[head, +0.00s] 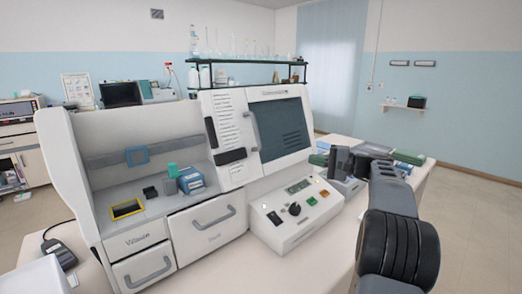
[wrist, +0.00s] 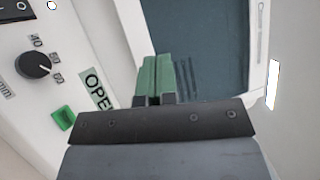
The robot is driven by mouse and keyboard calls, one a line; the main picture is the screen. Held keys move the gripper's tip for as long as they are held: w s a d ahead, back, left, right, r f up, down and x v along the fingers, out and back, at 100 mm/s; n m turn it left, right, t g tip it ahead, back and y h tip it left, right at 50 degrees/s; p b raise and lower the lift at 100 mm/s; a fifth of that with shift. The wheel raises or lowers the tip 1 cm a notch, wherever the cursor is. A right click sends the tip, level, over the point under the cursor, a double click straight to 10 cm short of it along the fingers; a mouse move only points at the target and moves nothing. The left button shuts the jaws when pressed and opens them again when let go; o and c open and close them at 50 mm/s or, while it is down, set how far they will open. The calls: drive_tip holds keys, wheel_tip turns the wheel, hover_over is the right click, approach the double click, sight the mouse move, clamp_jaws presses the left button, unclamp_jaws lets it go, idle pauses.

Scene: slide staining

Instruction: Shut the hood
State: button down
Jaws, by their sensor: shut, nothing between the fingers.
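The white slide stainer (head: 258,184) stands on the bench in the head view. A white-framed panel with a dark window (head: 281,128), which looks like the hood, leans back at its right end; how far open it stands is hard to tell. In the wrist view the dark window (wrist: 210,45) fills the top middle, behind my gripper (wrist: 157,62). The green fingertips are shut together and empty. They point toward the panel; contact cannot be told. In the head view my gripper (head: 343,162) is right of the panel, its fingertips not clear.
The control box (head: 297,212) has a knob and buttons. A green button (wrist: 64,118) and an "OPE" label (wrist: 97,90) show in the wrist view. The left bay holds a blue box (head: 191,181). Green boxes (head: 408,157) lie behind my arm.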

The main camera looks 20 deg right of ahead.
drive_tip(key=w+a+r+y+p, duration=0.1)
drive_tip(key=w+a+r, duration=0.1)
drive_tip(key=a, duration=0.4)
drive_tip(key=w+a+r+n+y+p, duration=0.1)
drive_tip(key=w+a+r, duration=0.1)
drive_tip(key=a, duration=0.5)
drive_tip(key=shift+w+g, duration=0.3)
drive_tip(key=shift+w, duration=0.05)
